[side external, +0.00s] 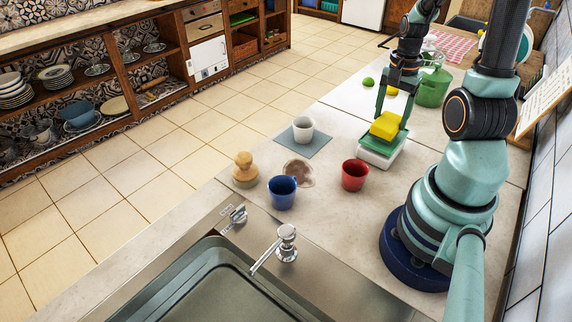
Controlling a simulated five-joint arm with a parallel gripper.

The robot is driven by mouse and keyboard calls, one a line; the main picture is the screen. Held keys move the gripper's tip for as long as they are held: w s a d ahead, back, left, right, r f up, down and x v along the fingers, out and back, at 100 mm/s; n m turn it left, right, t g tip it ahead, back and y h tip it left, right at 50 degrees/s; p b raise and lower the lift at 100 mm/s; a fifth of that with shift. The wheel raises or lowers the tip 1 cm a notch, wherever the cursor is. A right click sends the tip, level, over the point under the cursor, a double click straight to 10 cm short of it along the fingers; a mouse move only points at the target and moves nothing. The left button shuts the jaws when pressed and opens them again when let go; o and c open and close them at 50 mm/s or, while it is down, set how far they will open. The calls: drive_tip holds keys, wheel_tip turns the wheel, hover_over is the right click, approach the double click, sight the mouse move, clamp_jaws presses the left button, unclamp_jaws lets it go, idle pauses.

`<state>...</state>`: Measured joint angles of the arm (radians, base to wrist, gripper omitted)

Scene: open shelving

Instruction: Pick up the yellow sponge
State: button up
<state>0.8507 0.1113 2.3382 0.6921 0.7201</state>
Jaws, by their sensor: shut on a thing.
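The yellow sponge (386,126) is between the fingers of my gripper (391,122), which points down and is shut on it. The sponge sits just above or on a white tray-like dish (375,158) with a green top part. I cannot tell whether the sponge touches it. The finger on the right partly covers the dish's edge.
A red cup (355,175), a blue cup (283,191), a wooden-handled brush (245,170) and a white cup (303,129) on a grey-blue cloth (317,146) stand nearer the sink (215,285). A green pot (433,84) and a lime (368,82) are behind.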

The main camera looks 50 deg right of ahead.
sight(390, 119)
wheel_tip(390, 119, up, 19)
idle(0.4)
drive_tip(key=o, duration=0.5)
drive_tip(key=shift+c, duration=0.2)
drive_tip(key=c, duration=0.3)
wheel_tip(390, 119, down, 19)
drive_tip(key=shift+f, duration=0.1)
drive_tip(key=shift+c, duration=0.2)
